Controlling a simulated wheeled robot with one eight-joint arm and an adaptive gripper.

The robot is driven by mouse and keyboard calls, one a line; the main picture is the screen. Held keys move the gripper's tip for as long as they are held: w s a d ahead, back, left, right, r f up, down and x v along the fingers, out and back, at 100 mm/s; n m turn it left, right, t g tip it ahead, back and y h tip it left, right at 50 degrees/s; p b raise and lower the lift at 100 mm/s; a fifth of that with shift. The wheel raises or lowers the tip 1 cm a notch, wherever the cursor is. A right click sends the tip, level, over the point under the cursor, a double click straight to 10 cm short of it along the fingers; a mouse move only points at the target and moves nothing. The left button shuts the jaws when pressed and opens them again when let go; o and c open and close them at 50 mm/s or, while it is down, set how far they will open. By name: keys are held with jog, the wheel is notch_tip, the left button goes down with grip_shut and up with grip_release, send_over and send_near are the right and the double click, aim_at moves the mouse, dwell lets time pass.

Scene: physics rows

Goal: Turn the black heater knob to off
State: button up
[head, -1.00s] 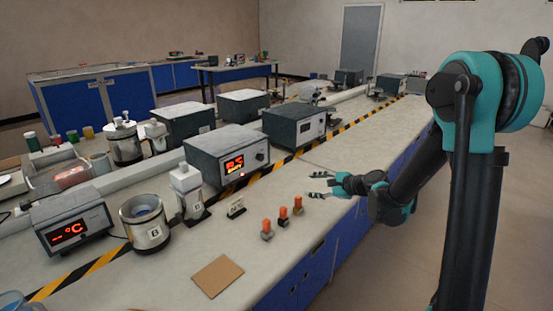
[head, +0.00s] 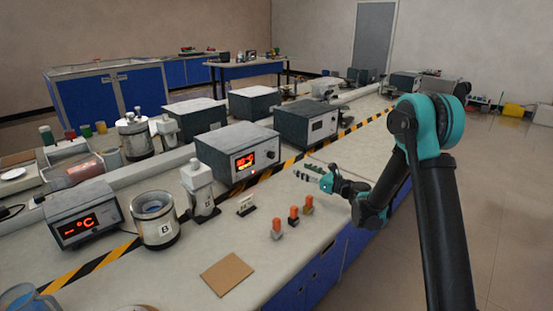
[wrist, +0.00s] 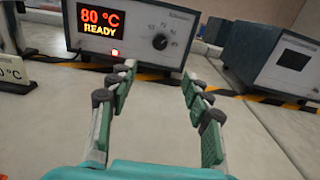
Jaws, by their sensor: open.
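The black knob (wrist: 160,42) is on the front panel of a grey heater box (wrist: 120,12), right of its lit display reading "80 °C READY". Pale dial marks surround the knob, and its exact setting is too small to read. In the head view the same knob (head: 271,155) is on the heater (head: 236,143) in the middle of the bench. My gripper (wrist: 158,74) is open and empty, its two fingers spread on either side of the knob's line of sight. It is in front of the heater and apart from the knob. In the head view my gripper (head: 305,172) is above the bench, right of the heater.
A black-and-yellow tape strip (wrist: 62,62) runs along the bench before the heater. Another grey box (wrist: 274,58) is to the right. Several orange-topped pieces (head: 293,216), a small sign (head: 245,205) and a white bottle (head: 200,190) stand nearby. Bench under my gripper is clear.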

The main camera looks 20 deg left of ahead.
aim_at(273, 156)
jog(key=x, duration=1.6)
jog(key=shift+w+a, duration=0.1)
jog(key=shift+a, duration=0.1)
jog(key=shift+c, duration=0.2)
grip_shut()
